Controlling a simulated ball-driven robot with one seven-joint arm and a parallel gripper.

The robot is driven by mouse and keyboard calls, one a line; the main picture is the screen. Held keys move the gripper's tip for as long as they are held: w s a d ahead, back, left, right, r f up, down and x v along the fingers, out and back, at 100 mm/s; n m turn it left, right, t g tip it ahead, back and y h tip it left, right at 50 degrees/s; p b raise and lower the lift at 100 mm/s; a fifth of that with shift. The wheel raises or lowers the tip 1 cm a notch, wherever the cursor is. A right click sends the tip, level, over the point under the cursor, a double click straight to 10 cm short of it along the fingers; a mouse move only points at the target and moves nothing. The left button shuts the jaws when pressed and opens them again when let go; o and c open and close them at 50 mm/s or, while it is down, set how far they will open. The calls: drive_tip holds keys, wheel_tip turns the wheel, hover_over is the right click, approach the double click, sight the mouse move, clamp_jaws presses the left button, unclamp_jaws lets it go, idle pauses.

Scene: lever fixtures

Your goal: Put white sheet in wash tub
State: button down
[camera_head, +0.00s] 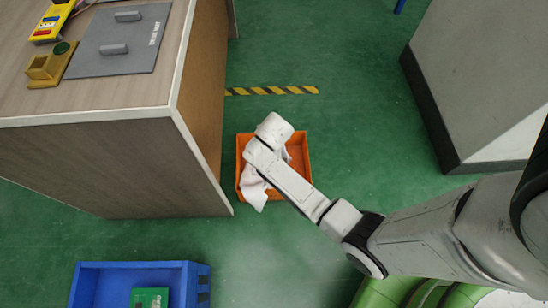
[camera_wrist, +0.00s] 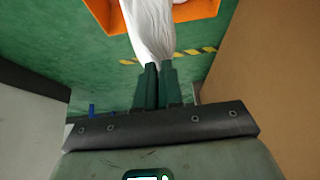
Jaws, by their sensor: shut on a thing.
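The white sheet (camera_head: 256,184) hangs in loose folds over an orange tub (camera_head: 306,156) on the floor, its lower end passing across the tub's near left rim. In the wrist view my gripper (camera_wrist: 155,68) is shut on the white sheet (camera_wrist: 148,28), which stretches away from the dark green fingertips towards the orange tub (camera_wrist: 106,14). In the head view my arm hides the fingers and part of the sheet and tub. I cannot tell how much of the sheet touches the tub.
A wooden bench (camera_head: 90,160) stands close to the tub's left, with a grey plate (camera_head: 120,38) on top. A blue crate (camera_head: 125,272) holds a green item (camera_head: 150,298) at lower left. A grey cabinet (camera_head: 475,85) stands at right. Green floor around the yellow-black stripe (camera_head: 272,90) is clear.

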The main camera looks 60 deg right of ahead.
wheel_tip(320, 180, down, 9)
drive_tip(key=b, duration=0.6)
drive_tip(key=shift+f, duration=0.15)
drive_tip(key=c, duration=1.2)
unclamp_jaws()
drive_tip(key=shift+o, duration=0.3)
drive_tip(key=o, duration=1.1)
drive_tip(key=shift+o, duration=0.2)
